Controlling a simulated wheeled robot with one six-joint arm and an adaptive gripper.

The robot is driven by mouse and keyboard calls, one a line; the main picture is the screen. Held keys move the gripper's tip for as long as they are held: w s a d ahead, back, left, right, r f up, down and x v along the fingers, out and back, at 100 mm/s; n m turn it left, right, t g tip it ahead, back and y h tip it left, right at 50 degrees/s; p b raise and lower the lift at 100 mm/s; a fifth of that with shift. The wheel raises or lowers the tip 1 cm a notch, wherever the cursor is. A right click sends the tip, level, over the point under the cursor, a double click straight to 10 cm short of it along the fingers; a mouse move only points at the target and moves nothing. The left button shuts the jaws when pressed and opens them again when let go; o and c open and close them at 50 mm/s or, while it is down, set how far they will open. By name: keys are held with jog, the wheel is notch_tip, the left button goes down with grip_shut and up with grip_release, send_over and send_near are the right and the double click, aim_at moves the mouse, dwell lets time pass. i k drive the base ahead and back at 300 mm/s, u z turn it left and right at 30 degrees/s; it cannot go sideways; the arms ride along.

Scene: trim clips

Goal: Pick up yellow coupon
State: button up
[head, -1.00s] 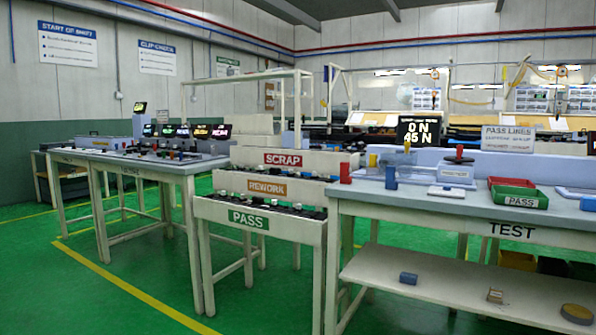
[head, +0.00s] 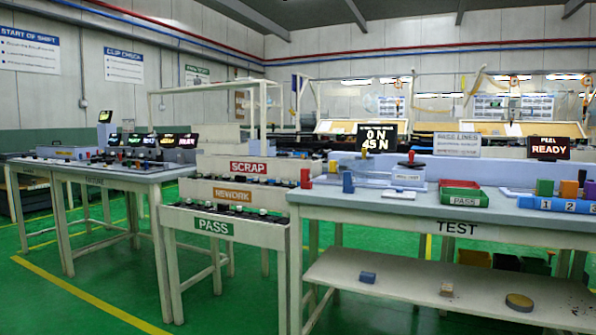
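I cannot make out a yellow coupon in this view. On the TEST table (head: 400,208), a blue rack (head: 553,204) marked 1, 2, 3 stands at the right. My gripper is not in view.
A red block (head: 306,178), a blue block (head: 347,182) and a PASS tray (head: 464,201) are on the TEST table. Its lower shelf (head: 400,275) holds a few small items. SCRAP, REWORK and PASS racks (head: 215,225) stand left of it. Green floor (head: 80,290) is open at front left.

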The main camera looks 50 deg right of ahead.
aim_at(333, 166)
jog(key=u, duration=0.1)
jog(key=i, duration=1.55)
jog(key=z, duration=1.1)
jog(key=i, duration=0.85)
jog(key=z, duration=1)
